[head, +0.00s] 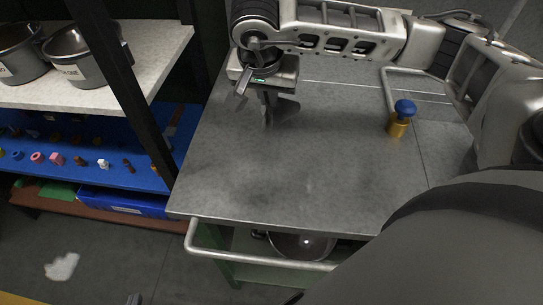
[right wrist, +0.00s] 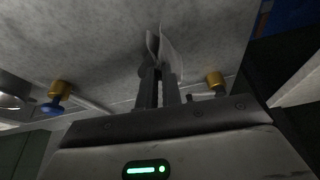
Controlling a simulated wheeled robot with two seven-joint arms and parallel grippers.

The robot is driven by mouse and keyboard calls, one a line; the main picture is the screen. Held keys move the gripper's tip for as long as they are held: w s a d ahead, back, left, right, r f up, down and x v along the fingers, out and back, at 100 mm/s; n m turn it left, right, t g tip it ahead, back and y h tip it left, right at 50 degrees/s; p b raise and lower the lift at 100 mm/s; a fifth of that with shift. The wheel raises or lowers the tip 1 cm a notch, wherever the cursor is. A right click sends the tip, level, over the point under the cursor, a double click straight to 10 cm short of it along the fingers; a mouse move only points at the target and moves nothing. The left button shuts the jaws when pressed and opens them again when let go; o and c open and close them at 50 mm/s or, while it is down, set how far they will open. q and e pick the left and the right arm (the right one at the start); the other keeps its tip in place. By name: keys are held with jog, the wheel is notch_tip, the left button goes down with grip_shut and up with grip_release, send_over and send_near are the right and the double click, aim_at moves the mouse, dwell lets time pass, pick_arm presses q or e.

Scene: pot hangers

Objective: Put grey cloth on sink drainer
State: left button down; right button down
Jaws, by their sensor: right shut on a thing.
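My right gripper (head: 268,112) is over the grey metal top in the head view. It is shut on a small grey cloth (head: 286,108), which sticks out from between the fingers. In the right wrist view the fingers (right wrist: 160,92) point away from the camera, and the cloth (right wrist: 168,55) shows as a thin pale fold at their tips. I cannot tell whether the cloth touches the metal top. I cannot pick out a sink drainer for certain.
A brass piece with a blue knob (head: 404,110) stands at the right of the grey metal top (head: 300,180). A rail (head: 260,260) runs along its front edge, above a metal bowl (head: 300,245). A shelf with pots (head: 85,65) is at left. The top's front middle is clear.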

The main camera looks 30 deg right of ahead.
jog(key=s+a+f, duration=0.2)
jog(key=s, duration=0.2)
jog(key=s+a+f, duration=0.2)
jog(key=s+f, duration=0.1)
jog(key=s, duration=0.1)
jog(key=s+a+f, duration=0.3)
jog(key=s, duration=0.1)
jog(key=shift+s+a, duration=0.1)
jog(key=shift+s, duration=0.1)
jog(key=c, duration=1.2)
grip_release()
jog(key=shift+r, duration=0.1)
jog(key=shift+p+v, duration=0.45)
jog(key=shift+v, duration=0.65)
jog(key=s+p+v, duration=0.1)
jog(key=p+v, duration=0.1)
jog(key=v, duration=0.6)
jog(key=shift+s+r, duration=0.1)
